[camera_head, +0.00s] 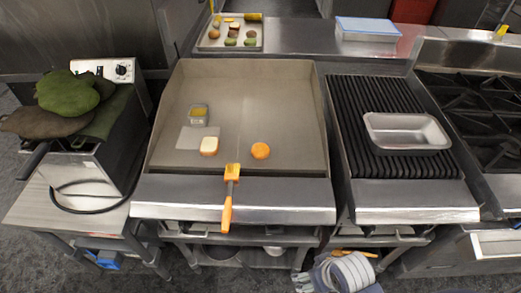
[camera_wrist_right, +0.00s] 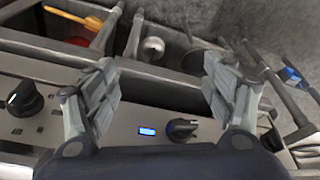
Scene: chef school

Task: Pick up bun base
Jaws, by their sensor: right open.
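Two bun-like pieces lie on the flat griddle (camera_head: 250,95) in the head view. One is a pale-topped bun piece with a brown-orange side (camera_head: 209,146), resting at the edge of a light square sheet (camera_head: 188,139). The other is a round orange-brown piece (camera_head: 260,151) to its right. I cannot tell for sure which is the bun base. My right gripper (camera_wrist_right: 160,65) is open and empty in the wrist view, facing an appliance's front panel with knobs. My right arm shows at the bottom of the head view, below and right of the griddle. My left gripper is not in view.
An orange-handled spatula (camera_head: 229,200) hangs over the griddle's front edge. A metal pan (camera_head: 407,132) sits on the ribbed grill. A tray (camera_head: 211,46) of several foods is behind. A fryer with green and brown cloth-like items stands left.

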